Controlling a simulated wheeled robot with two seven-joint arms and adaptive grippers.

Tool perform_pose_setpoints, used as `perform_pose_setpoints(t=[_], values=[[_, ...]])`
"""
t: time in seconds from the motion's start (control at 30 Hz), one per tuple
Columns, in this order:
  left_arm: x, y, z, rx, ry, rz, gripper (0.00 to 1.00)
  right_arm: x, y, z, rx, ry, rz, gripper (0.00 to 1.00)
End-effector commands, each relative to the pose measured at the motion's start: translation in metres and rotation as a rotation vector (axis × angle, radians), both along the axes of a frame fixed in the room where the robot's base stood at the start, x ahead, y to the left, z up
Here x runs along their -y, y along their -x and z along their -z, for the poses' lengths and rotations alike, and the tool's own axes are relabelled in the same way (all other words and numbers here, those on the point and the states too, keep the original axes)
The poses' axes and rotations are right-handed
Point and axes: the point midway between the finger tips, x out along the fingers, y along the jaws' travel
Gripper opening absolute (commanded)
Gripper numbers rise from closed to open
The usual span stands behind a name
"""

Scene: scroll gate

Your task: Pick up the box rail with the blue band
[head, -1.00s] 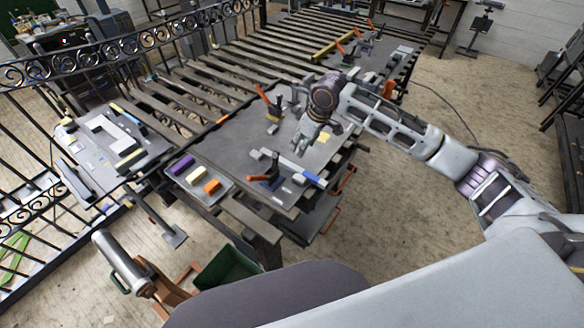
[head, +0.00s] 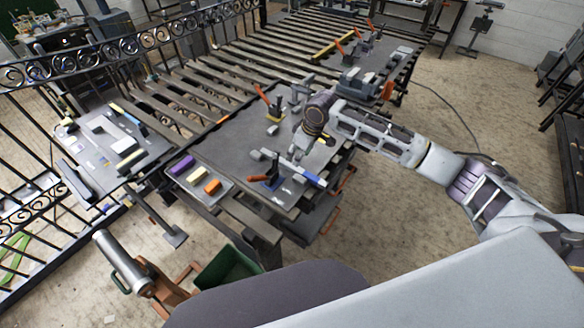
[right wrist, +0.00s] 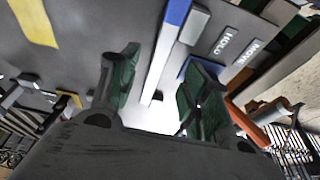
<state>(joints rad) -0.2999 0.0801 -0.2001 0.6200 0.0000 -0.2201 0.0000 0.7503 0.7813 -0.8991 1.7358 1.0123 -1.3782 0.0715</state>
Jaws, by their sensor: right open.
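The box rail is a long pale grey bar with a blue band (head: 313,180) near one end, lying on the dark workbench top (head: 225,145). In the right wrist view the rail (right wrist: 161,58) runs lengthwise through the space between my fingers, with its blue band (right wrist: 178,11) at the top edge. My right gripper (right wrist: 158,90) is open, with its green-padded fingers apart on either side of the rail's line. In the head view my right gripper (head: 302,151) is at the rail, partly covering its far part. Contact cannot be told. My left gripper is out of view.
An orange-handled clamp (head: 262,181) stands close beside the rail. A tray (head: 207,197) of purple, yellow and orange blocks lies to the left. Labels reading HOLD and MOVE (right wrist: 236,58) are beside the rail. A slatted gate (head: 185,85) lies beyond.

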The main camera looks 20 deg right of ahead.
Motion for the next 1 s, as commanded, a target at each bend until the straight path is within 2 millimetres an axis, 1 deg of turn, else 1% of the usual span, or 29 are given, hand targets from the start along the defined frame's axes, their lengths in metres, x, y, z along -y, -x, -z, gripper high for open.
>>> perform_pose_setpoints(t=[0.1, 0.23, 0.73, 0.87, 1.0], values=[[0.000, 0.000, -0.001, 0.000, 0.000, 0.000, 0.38, -0.003, -0.003, 0.014, -0.002, -0.001, 0.000, 0.47], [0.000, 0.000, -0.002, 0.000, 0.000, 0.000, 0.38, -0.005, -0.005, 0.023, -0.001, -0.001, 0.000, 0.47], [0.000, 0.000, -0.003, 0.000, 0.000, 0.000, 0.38, -0.006, -0.007, 0.028, -0.001, -0.001, 0.000, 0.47], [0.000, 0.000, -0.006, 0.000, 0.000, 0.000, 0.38, -0.008, -0.009, 0.036, 0.000, -0.001, -0.001, 0.47], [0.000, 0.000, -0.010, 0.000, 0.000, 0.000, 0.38, -0.011, -0.012, 0.049, -0.001, -0.001, 0.000, 0.47]])
